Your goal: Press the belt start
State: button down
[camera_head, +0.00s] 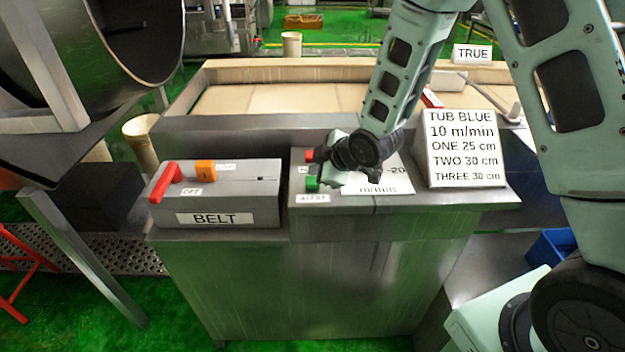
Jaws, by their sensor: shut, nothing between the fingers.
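The belt control box (228,219) carries a "BELT" label on its front, a red lever at its left and an orange part on top. To its right, a green button (312,183) stands above a label that seems to read "START". A red button (309,155) sits just behind the green one. My gripper (325,178) is shut and empty, pointing down over the panel close to the right of the green button. I cannot tell whether it touches the button. My gripper and wrist hide part of the panel and of a white card with numbers (378,187).
A white sign (464,148) with "TUB BLUE" text stands right of my wrist. The pale belt (275,99) runs behind the panel. A large metal drum (120,40) hangs at upper left. A blue bin (552,247) is at right.

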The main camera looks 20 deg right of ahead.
jog(key=shift+f, duration=0.15)
jog(key=shift+f+b, duration=0.3)
jog(key=shift+b, duration=0.25)
jog(key=shift+f+b, duration=0.5)
dwell(0.6)
jog(key=shift+r, duration=0.1)
jog(key=shift+r+p, duration=0.6)
jog(key=shift+r, duration=0.2)
jog(key=shift+r, duration=0.15)
jog(key=shift+r+p, duration=1.75)
jog(key=shift+r, duration=0.65)
